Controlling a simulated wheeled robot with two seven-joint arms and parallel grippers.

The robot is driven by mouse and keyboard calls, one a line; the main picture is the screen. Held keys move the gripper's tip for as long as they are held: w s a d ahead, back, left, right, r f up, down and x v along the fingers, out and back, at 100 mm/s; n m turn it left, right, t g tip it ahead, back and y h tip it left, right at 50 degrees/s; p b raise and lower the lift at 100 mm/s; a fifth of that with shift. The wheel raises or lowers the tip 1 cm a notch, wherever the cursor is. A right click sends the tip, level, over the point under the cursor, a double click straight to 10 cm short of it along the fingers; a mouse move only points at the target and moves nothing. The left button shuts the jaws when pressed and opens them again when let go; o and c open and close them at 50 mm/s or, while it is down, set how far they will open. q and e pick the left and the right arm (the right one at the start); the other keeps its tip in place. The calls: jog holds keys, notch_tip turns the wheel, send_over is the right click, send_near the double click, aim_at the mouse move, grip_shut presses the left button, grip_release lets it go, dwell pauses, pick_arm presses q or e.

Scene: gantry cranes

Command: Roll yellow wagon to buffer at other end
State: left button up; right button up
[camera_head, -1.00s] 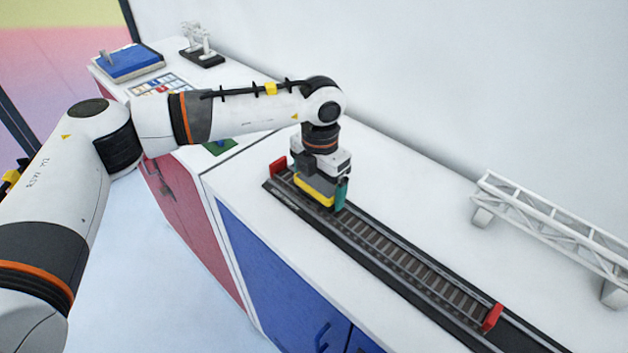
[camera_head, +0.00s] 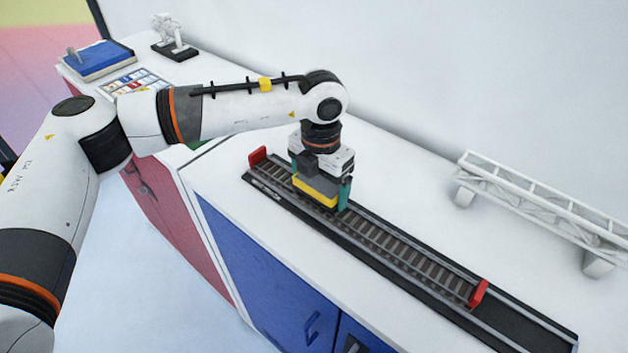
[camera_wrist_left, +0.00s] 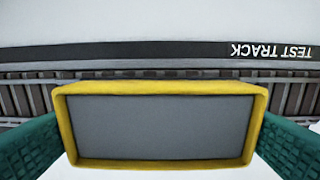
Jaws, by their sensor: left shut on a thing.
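The yellow wagon (camera_head: 316,194) stands on the track (camera_head: 395,248), a little right of its far-left end. In the left wrist view the wagon (camera_wrist_left: 160,163) is a yellow-rimmed box with a grey inside. My left gripper (camera_head: 320,188) comes down on it from above and is shut on it, with a green finger at each end. One red buffer (camera_head: 257,156) stands at the track's left end, apart from the wagon. The other red buffer (camera_head: 479,293) stands at the near right end. My right gripper is not in view.
The rails between wagon and right buffer are clear. A white lattice girder (camera_head: 545,205) stands behind the track at right. A blue box (camera_head: 100,60) and a small white model (camera_head: 172,35) sit at the far left. The white counter (camera_head: 225,185) drops off in front.

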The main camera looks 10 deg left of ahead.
aim_at(441, 275)
pick_arm(q)
jog(key=shift+s+d+f+b, duration=0.1)
jog(key=shift+s+d+b, duration=0.15)
jog(key=shift+s+d, duration=0.4)
jog(key=shift+s+d+r+b, duration=0.1)
jog(key=shift+s+d+b, duration=0.25)
jog(key=shift+d, duration=0.55)
jog(key=shift+s+d+f+b, duration=0.1)
jog(key=shift+s+d+b, duration=0.05)
jog(key=shift+s+d, duration=0.55)
jog(key=shift+s+d+f+b, duration=0.1)
jog(key=shift+s+d+b, duration=0.2)
jog(key=shift+s+d, duration=0.35)
jog(key=shift+s+d+r+b, duration=0.1)
jog(key=shift+s+d+b, duration=0.2)
jog(key=shift+d, duration=0.6)
jog(key=shift+s+d+f+b, duration=0.1)
jog(key=shift+s+d+b, duration=0.15)
jog(key=shift+s+d, duration=0.45)
jog(key=shift+w+d, duration=0.1)
jog(key=shift+d, duration=0.05)
